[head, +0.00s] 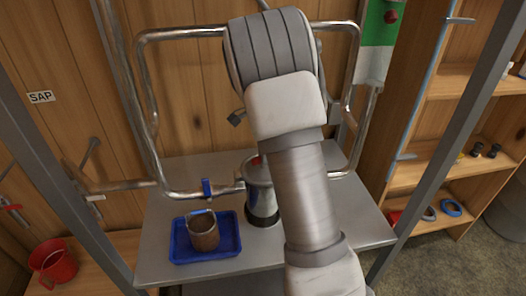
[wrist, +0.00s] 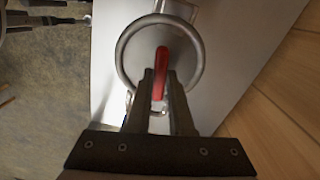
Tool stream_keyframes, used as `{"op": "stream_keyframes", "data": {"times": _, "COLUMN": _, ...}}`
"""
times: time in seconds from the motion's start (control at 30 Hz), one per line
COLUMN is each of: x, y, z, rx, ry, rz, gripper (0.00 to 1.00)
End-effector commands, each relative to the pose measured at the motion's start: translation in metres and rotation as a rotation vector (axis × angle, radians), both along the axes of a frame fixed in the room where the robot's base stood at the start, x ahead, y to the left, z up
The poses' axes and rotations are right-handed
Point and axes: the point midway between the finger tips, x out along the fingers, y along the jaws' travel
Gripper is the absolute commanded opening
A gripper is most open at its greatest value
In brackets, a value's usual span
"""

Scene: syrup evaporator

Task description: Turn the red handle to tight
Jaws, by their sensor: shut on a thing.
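The red handle (wrist: 161,66) shows in the wrist view as a narrow upright bar across the top of a round metal canister lid (wrist: 135,50). My gripper (wrist: 160,85) is over the lid, with its two fingers closed around the near part of the handle. In the head view the metal canister (head: 261,192) stands on the grey table, and a bit of red shows at its top. My arm hides most of its upper right side there, and the fingertips are hidden too.
A blue tray (head: 183,249) with a brown cup (head: 203,236) is left of the canister. Bent metal pipes with a blue valve lever (head: 207,188) run behind it. A red jug (head: 52,262) is at lower left. Wooden shelves (head: 455,112) stand at right. The grey table (head: 158,214) has bare room at its left.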

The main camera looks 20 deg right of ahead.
Motion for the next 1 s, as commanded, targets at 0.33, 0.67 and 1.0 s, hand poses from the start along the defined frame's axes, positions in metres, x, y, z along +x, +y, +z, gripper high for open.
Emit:
{"op": "stream_keyframes", "data": {"times": 0.33, "x": 0.0002, "y": 0.0001, "z": 0.0000, "rx": 0.000, "ry": 0.000, "rz": -0.045, "gripper": 0.00}}
{"op": "stream_keyframes", "data": {"times": 0.67, "x": 0.0002, "y": 0.0001, "z": 0.0000, "rx": 0.000, "ry": 0.000, "rz": -0.044, "gripper": 0.27}}
{"op": "stream_keyframes", "data": {"times": 1.0, "x": 0.0001, "y": 0.0001, "z": 0.0000, "rx": 0.000, "ry": 0.000, "rz": -0.044, "gripper": 0.50}}
